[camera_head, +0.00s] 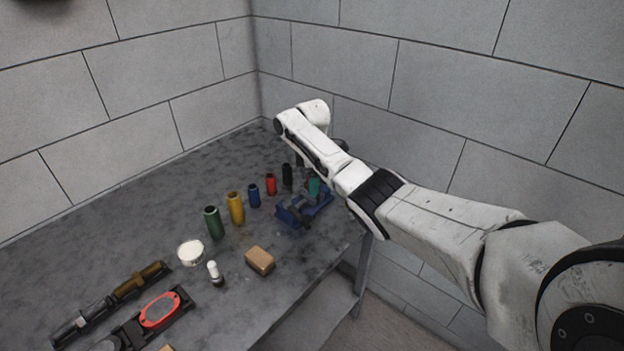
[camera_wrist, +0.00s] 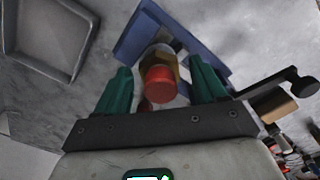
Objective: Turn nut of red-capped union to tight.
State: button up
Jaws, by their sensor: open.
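The red-capped union (camera_wrist: 159,84) shows in the wrist view, its red cap facing my camera and a brass-coloured nut (camera_wrist: 158,58) just behind it. It is held in a blue vise (camera_wrist: 145,38), which also stands near the table's right edge in the head view (camera_head: 291,217). My gripper (camera_wrist: 159,66) is open, with one green finger on each side of the union. Whether either finger touches the nut I cannot tell. In the head view the union is hidden, and only a green finger (camera_head: 315,186) shows above the vise.
A row of green (camera_head: 214,223), yellow (camera_head: 236,209), blue (camera_head: 254,196), red (camera_head: 271,184) and black (camera_head: 287,177) cylinders stands left of the vise. A tan block (camera_head: 260,260) and white round tub (camera_head: 191,252) lie nearer. Grey walls rise behind the table.

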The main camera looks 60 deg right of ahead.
jog(key=shift+c, duration=0.4)
jog(key=c, duration=1)
